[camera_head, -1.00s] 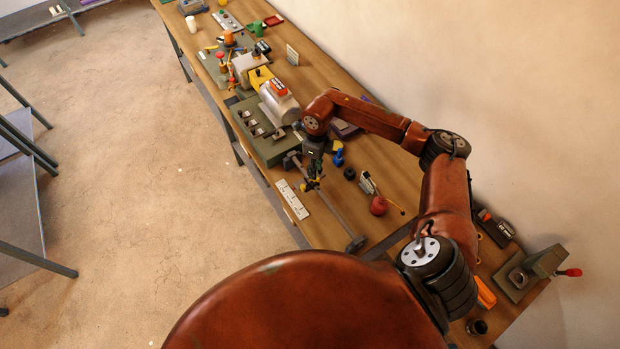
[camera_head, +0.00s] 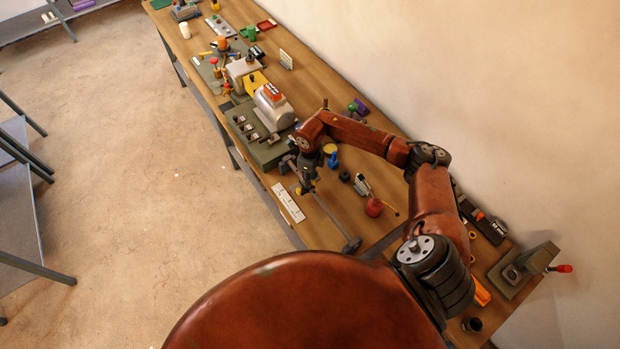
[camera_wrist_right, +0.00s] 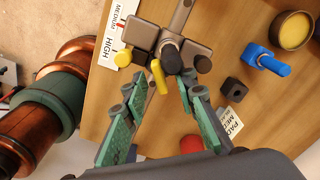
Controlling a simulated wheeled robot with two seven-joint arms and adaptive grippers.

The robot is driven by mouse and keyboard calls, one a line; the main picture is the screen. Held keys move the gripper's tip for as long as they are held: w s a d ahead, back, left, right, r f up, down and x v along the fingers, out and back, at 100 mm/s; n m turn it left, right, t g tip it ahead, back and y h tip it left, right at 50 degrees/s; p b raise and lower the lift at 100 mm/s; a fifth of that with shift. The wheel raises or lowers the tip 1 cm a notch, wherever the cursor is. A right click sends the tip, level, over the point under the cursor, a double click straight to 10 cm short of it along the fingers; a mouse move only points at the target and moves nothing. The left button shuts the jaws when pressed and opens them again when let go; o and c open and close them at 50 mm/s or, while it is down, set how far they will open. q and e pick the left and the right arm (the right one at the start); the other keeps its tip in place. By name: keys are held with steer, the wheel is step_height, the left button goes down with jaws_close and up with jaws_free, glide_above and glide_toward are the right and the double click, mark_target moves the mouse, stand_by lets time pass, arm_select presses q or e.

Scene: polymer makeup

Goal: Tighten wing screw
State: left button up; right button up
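A dark metal fixture with a long bar (camera_head: 335,222) lies on the bench; its grey block end shows in the right wrist view (camera_wrist_right: 169,38). In the head view the right gripper (camera_head: 307,187) is small and partly hides the fixture. My left gripper is out of view.
A white label strip (camera_head: 288,203) lies by the bench's front edge. A blue part (camera_wrist_right: 267,60), a black block (camera_wrist_right: 233,89) and a yellow-topped round tin (camera_wrist_right: 291,31) stand right of the fixture. A red round object (camera_head: 373,207) stands nearby. A green-grey machine base (camera_head: 262,150) lies beyond.

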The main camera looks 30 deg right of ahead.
steer(key=shift+c, duration=0.7)
jaws_close()
steer(key=m+b, duration=0.1)
steer(key=m, duration=0.2)
steer(key=shift+b, duration=0.35)
steer(key=shift+m+b, duration=0.75)
steer(key=shift+m, duration=1.35)
steer(key=shift+o, duration=0.7)
jaws_free()
